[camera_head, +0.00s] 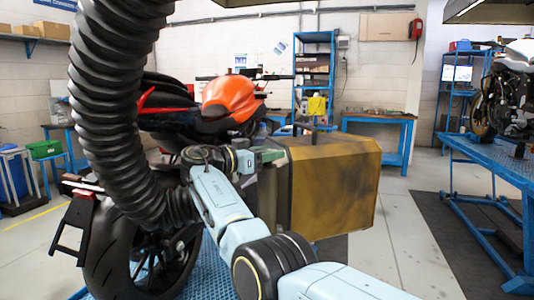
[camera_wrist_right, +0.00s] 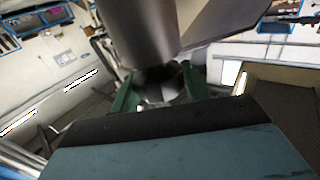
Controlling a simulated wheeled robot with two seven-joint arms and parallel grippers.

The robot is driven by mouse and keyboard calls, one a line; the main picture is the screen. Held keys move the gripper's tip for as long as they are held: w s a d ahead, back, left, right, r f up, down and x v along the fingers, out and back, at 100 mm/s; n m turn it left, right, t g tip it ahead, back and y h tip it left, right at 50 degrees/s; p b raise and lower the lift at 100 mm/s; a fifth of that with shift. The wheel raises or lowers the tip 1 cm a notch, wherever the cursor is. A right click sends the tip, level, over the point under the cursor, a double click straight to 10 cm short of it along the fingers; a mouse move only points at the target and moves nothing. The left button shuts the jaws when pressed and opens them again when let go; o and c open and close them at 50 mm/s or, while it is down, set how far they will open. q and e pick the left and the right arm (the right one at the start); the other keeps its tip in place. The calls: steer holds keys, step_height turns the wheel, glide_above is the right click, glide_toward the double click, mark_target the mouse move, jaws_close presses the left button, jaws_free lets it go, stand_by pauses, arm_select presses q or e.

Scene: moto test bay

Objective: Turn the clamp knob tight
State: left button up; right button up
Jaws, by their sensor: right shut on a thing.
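My right gripper (camera_head: 268,156) is at the end of the light-blue arm, beside the black corrugated hose (camera_head: 105,90) and in front of the motorcycle. In the right wrist view its two green fingers (camera_wrist_right: 158,90) are shut on a small, dark, grey piece between them, which I take to be the clamp knob (camera_wrist_right: 160,86). A wide metal cylinder (camera_wrist_right: 138,35) lies just beyond the fingers. In the head view the knob is hidden by the gripper and arm. My left gripper is not in view.
A large worn yellow-brown box (camera_head: 335,185) stands right of my right gripper, close to it. The orange and black motorcycle (camera_head: 232,95) is behind. A blue lift table (camera_head: 500,165) with another motorcycle (camera_head: 505,85) is at right. Grey floor (camera_head: 400,235) between is clear.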

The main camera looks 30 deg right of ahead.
steer(key=o, duration=1)
steer(key=shift+a, duration=0.1)
steer(key=shift+a, duration=0.3)
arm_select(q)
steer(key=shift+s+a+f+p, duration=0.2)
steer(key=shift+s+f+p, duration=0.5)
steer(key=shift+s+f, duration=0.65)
arm_select(e)
steer(key=shift+s+a, duration=0.15)
steer(key=shift+a, duration=1.95)
steer(key=shift+s+a, duration=0.15)
steer(key=shift+a, duration=1.9)
steer(key=shift+s+a, duration=0.15)
steer(key=shift+a, duration=1.95)
